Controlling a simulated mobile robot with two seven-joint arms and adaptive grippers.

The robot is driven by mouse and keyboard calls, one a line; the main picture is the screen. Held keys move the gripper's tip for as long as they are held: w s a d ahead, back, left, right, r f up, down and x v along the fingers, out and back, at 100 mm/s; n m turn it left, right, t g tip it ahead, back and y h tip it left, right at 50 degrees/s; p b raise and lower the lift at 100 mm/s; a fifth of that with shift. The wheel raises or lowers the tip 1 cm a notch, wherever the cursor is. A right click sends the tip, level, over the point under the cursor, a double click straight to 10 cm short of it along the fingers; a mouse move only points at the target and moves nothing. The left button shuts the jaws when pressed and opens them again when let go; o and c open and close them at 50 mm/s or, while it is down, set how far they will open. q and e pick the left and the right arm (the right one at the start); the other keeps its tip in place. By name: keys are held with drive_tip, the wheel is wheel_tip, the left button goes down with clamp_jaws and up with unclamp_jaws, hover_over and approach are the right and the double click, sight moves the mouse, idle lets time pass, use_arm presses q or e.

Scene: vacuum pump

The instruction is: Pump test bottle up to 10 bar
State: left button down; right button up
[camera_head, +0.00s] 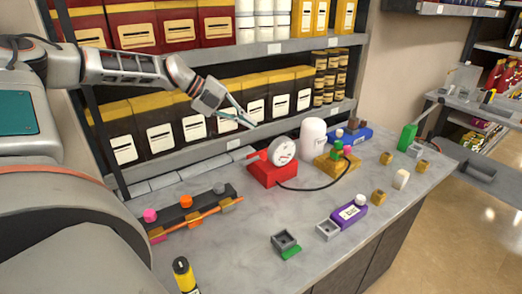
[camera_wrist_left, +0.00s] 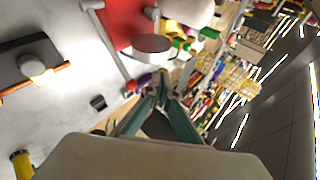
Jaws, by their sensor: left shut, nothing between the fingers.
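A red pump box (camera_head: 272,174) stands on the grey counter with a round white gauge (camera_head: 283,151) on it; the needle is too small to read. A black hose (camera_head: 315,188) runs from it to a yellow block (camera_head: 335,164) with red and green knobs. A white bottle (camera_head: 313,133) stands behind the block. My left gripper (camera_head: 250,122) is shut and empty, in the air above and left of the gauge. In the left wrist view its fingertips (camera_wrist_left: 163,82) meet below the gauge disc (camera_wrist_left: 152,44) and red box (camera_wrist_left: 122,20). My right gripper is not in view.
A dark rack (camera_head: 185,212) with pink and orange knobs lies at the left. Shelves of boxes rise behind.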

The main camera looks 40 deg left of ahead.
sight(253, 159)
use_arm(q)
drive_tip(key=shift+s+d+f+b, duration=0.3)
drive_tip(key=shift+d+f, duration=0.55)
drive_tip(key=shift+f, duration=0.2)
drive_tip(key=shift+s+d+f+b, duration=0.15)
drive_tip(key=shift+d+f+b, duration=0.15)
drive_tip(key=shift+d+f, duration=0.65)
drive_tip(key=shift+a, duration=0.1)
drive_tip(key=shift+f, duration=0.2)
drive_tip(key=shift+s+d+f+b, duration=0.1)
drive_tip(key=shift+d+f+b, duration=0.1)
drive_tip(key=shift+d+b, duration=0.1)
